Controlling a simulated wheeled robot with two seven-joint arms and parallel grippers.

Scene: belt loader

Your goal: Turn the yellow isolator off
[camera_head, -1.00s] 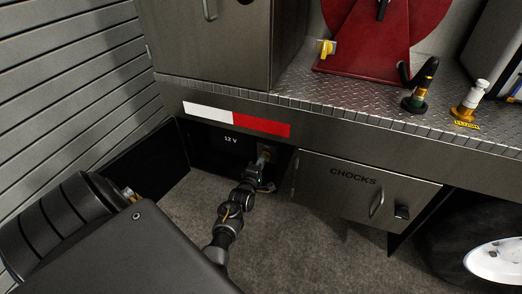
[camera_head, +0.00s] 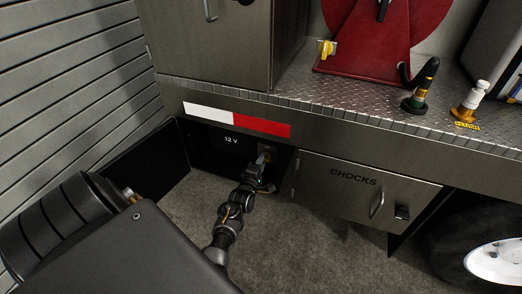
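The dark recess marked 12 V (camera_head: 231,140) sits under the deck, below the red and white strip. My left gripper (camera_head: 263,172) is at the right side of this recess, in front of a small grey fitting (camera_head: 266,152). The gripper covers most of the fitting, and I cannot clearly make out a yellow isolator handle there. A small orange-yellow bit shows beside the fingers. The fingers are too small and dark to tell whether they are open or shut, or touching the fitting. My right gripper is not in view.
The chocks door (camera_head: 345,185) with its handle is right of the recess. The diamond-plate deck edge (camera_head: 330,118) overhangs above. A yellow fitting (camera_head: 327,48) is by the red reel stand (camera_head: 365,55). A dark side panel (camera_head: 150,165) stands at left. The floor (camera_head: 310,240) is clear.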

